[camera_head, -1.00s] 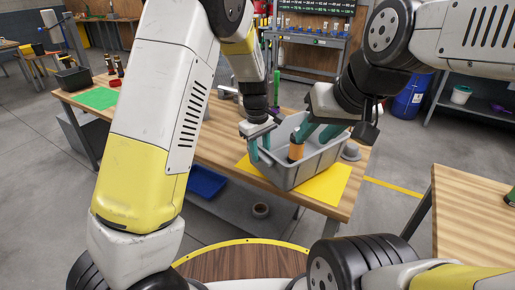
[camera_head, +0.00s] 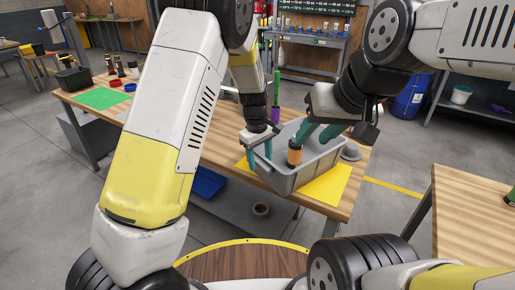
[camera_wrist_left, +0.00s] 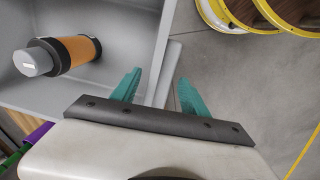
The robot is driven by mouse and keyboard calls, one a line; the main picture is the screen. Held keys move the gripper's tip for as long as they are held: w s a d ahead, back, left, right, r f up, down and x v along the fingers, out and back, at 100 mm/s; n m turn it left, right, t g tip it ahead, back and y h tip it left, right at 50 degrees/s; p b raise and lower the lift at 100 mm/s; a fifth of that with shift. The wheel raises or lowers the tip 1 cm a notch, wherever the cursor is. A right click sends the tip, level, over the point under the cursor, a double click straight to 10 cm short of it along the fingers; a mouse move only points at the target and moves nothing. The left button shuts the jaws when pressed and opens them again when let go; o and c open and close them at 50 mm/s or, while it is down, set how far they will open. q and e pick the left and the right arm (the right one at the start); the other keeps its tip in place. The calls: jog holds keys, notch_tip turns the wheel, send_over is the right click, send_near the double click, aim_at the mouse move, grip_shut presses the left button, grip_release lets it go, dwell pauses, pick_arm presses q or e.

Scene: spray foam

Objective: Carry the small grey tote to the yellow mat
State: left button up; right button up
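The small grey tote (camera_head: 286,180) is over the yellow mat (camera_head: 327,186) on the wooden bench; mat shows at its left and right. Whether it rests fully on the mat is hard to tell. An orange-and-black canister (camera_head: 294,152) is inside; in the left wrist view the canister (camera_wrist_left: 75,53) lies against the tote's grey floor. My left gripper (camera_head: 259,151) is at the tote's left side, fingers apart; in the wrist view the tote's rim (camera_wrist_left: 168,70) runs between the fingers with gaps. My right gripper (camera_head: 318,133) reaches over the tote's right part, its fingers spread.
A green mat (camera_head: 97,98) and red dishes (camera_head: 122,84) are at the bench's far left. A purple-and-green bottle (camera_head: 275,105) stands behind the tote. A blue bin (camera_head: 207,182) and a tape roll (camera_head: 261,209) are on the lower shelf. Another bench (camera_head: 470,215) is at right.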

pick_arm(q)
notch_tip(320, 180, up, 11)
jog(key=s+a+r+m+t+h, duration=0.2)
jog(key=s+a+r+m, duration=0.1)
jog(key=s+a+r, duration=0.75)
jog(key=s+a+r+m+t, duration=0.3)
jog(key=s+a, duration=0.5)
jog(key=s, duration=0.5)
jog(key=shift+s+a+m+t+y, duration=0.3)
jog(key=shift+a+m, duration=0.1)
jog(key=shift+m, duration=0.2)
